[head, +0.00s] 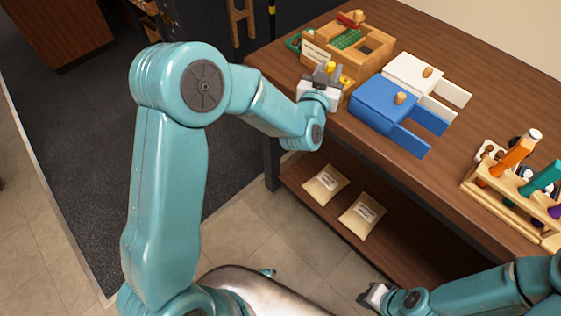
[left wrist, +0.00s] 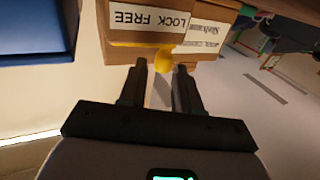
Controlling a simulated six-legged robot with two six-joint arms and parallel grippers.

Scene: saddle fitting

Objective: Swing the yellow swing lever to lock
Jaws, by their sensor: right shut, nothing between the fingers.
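The yellow swing lever (head: 330,67) is at the near side of a wooden fixture (head: 371,52) at the table's far left end. In the left wrist view its rounded yellow knob (left wrist: 165,59) lies at the fingertips, below a label (left wrist: 150,20) reading LOCK and FREE, upside down. My left gripper (left wrist: 162,66) is open, with its two fingers on either side of the knob. I cannot tell whether either finger touches it. The lever's arm is mostly hidden. My right gripper (head: 370,294) is shut and empty, low in the head view, away from the table top.
A blue box (head: 381,104) and a white box (head: 414,74), each with a wooden knob, stand right of the fixture. A wooden rack (head: 503,209) with coloured-handled tools stands farther right. Two labelled packets (head: 326,184) lie on the lower shelf (head: 294,187).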

